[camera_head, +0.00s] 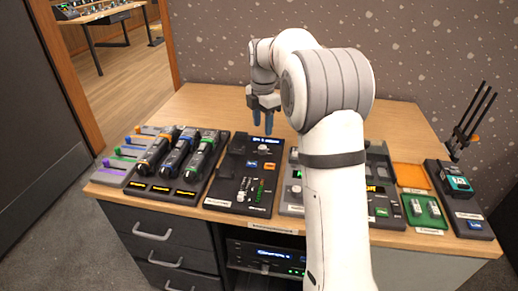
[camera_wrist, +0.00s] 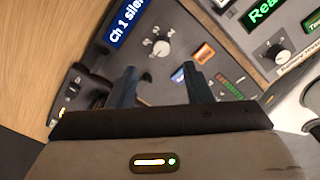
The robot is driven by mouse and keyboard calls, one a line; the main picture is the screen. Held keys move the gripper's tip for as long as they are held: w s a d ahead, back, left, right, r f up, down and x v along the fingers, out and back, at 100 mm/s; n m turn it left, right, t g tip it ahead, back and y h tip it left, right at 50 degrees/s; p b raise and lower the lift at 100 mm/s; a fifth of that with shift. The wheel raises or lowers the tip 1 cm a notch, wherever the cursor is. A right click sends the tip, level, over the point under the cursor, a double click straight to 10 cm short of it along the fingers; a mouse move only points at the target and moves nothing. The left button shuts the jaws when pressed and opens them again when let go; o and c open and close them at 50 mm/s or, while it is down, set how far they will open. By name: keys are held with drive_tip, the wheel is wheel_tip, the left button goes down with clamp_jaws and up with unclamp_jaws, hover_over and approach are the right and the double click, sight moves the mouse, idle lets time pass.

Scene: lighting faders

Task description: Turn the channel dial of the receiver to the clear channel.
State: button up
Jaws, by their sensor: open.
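The receiver (camera_head: 236,190) is a dark panel left of the middle of the desk. Its blue display (camera_wrist: 122,24) reads "Ch 1 silen…" in the wrist view, with the end cut off. The channel dial (camera_wrist: 162,48) is a pale round knob with small marks around it; it also shows in the head view (camera_head: 262,149). My gripper (camera_head: 263,116) is open and empty above the back of the receiver, fingers pointing down. In the wrist view, my dark fingertips (camera_wrist: 161,80) are apart, and the dial appears beyond the gap between them. I see no contact.
Three handheld units (camera_head: 177,152) sit in a dock to the left, beside coloured faders (camera_head: 122,160). Another device with a green display (camera_wrist: 266,12) and knob adjoins the receiver on the right. A green tray (camera_head: 428,228) and upright antennas (camera_head: 470,120) are further right. The back-left desk is clear.

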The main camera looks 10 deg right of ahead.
sight(263, 147)
wheel_tip(263, 147, down, 8)
drive_tip(key=shift+r+b, duration=0.1)
drive_tip(key=shift+b, duration=0.8)
drive_tip(key=shift+c, duration=0.3)
